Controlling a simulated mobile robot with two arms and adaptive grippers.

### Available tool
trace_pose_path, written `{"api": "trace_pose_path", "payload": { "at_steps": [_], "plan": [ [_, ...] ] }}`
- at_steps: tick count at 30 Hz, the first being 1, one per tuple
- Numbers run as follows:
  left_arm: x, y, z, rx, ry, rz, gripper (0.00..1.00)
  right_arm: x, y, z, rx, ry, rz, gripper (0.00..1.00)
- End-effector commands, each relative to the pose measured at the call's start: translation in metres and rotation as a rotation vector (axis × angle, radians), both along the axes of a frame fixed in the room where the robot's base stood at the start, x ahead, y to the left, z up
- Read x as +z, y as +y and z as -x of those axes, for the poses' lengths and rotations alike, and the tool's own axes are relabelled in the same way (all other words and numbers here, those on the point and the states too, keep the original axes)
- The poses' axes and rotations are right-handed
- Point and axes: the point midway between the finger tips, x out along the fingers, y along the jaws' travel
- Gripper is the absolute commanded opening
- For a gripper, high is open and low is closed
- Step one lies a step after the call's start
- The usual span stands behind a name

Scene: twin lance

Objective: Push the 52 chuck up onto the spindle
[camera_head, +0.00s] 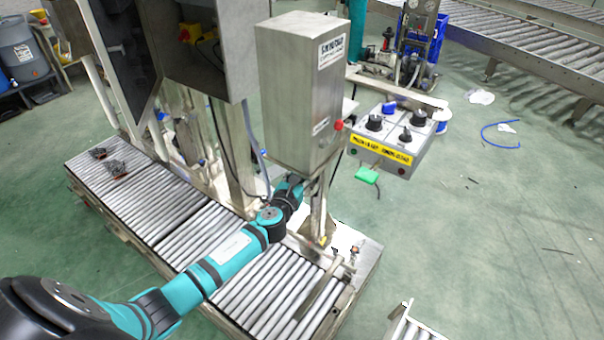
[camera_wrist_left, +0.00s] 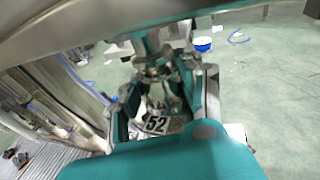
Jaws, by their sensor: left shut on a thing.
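In the head view my left arm reaches under the steel housing (camera_head: 298,95), and the housing hides the fingers and the chuck. In the wrist view the housing's underside fills the top of the picture, just above the gripper. I cannot make out the spindle clearly, nor whether the chuck touches it. My right gripper is not in view.
A roller conveyor (camera_head: 170,210) runs below my left arm. A post (camera_head: 320,205) stands close to the right of the wrist. A control box (camera_head: 388,145) with black knobs and a yellow label is right of the housing. The green floor at right is mostly open.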

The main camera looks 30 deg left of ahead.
Motion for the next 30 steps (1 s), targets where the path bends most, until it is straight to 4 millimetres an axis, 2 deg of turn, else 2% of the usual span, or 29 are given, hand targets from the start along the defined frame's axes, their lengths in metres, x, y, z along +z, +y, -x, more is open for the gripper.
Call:
{"api": "trace_pose_path", "payload": {
  "at_steps": [1, 14, 15, 21, 30],
  "plan": [
    [0.0050, 0.0001, -0.0010, 0.000, -0.005, -0.001, 0.00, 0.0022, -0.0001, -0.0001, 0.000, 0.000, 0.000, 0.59],
    [0.0136, 0.0005, -0.0013, 0.000, -0.006, -0.001, 0.00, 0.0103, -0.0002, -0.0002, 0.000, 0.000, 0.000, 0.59],
    [0.0135, 0.0006, -0.0012, 0.000, -0.006, -0.001, 0.35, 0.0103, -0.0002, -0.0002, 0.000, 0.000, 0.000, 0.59],
    [0.0111, 0.0004, -0.0007, 0.000, -0.004, -0.001, 0.61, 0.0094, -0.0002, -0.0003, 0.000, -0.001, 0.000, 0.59],
    [0.0073, -0.0001, 0.0024, 0.000, 0.003, -0.001, 0.61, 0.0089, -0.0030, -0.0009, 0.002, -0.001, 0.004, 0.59]
  ]
}}
